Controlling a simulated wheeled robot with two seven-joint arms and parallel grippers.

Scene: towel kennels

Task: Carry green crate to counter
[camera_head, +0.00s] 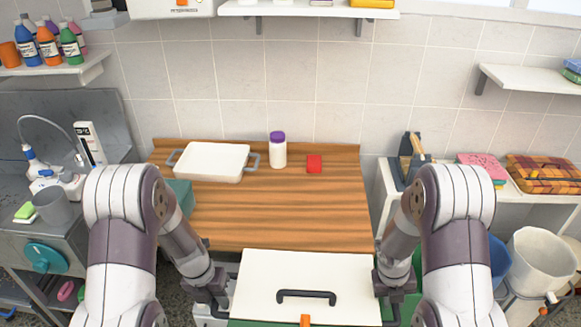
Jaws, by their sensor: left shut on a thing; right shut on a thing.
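The green crate (405,300) is at the bottom centre, with a white lid (270,275), a black handle on the lid and an orange latch at its near edge. Its lower part is cut off by the frame. My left gripper (222,304) is shut at the crate's left side and my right gripper (388,308) is shut at its right side; the fingertips are mostly hidden. The crate looks level, in front of the wooden counter (280,215). Whether anything supports it from below cannot be seen.
On the counter are a white tray (212,162) with grey handles, a purple-capped white jar (278,150) and a red block (314,164). A teal box (183,196) is partly behind my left arm. The counter's middle and front are clear. A sink is left; a side shelf and bins are right.

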